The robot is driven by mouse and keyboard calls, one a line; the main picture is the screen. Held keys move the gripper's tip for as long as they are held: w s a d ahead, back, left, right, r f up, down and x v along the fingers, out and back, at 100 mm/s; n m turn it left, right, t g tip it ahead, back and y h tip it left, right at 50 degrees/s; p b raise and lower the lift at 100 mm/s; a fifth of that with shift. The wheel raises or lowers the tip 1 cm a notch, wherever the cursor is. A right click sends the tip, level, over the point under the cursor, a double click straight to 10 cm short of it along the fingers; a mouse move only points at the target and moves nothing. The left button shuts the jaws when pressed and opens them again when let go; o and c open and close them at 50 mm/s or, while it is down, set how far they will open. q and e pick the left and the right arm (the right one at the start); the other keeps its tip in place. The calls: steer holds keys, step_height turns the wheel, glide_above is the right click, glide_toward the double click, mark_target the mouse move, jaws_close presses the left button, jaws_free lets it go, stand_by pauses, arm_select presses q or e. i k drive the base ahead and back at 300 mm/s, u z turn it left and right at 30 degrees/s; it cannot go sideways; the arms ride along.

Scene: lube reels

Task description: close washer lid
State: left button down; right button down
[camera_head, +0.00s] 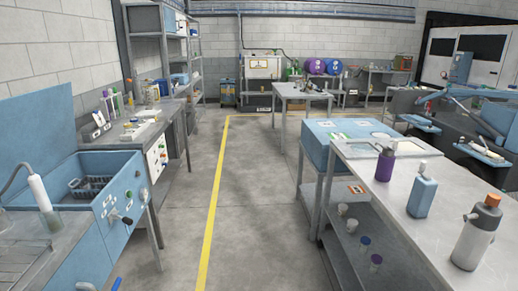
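A blue parts washer (112,172) stands at the left. Its blue lid (35,128) is raised, standing open along the back against the wall side. Inside the open basin lies a dark basket (90,187). A white cylindrical nozzle on a curved hose (40,194) stands at the near left of the basin. The front panel carries small knobs and a dark handle (121,216). Neither of my grippers is in view.
A workbench with small bottles and tools (140,128) adjoins the washer. A grey floor with a yellow line (212,200) runs clear down the middle. At the right, a metal table (405,205) holds a purple bottle (385,163), a blue bottle (422,192) and a grey orange-capped bottle (476,235).

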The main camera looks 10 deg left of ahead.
mark_target(38, 128)
steer(key=u, duration=0.05)
steer(key=i, duration=2.05)
steer(key=u, duration=0.65)
steer(key=i, duration=1.6)
steer(key=u, duration=2.15)
steer(key=i, duration=1)
steer(key=u, duration=0.65)
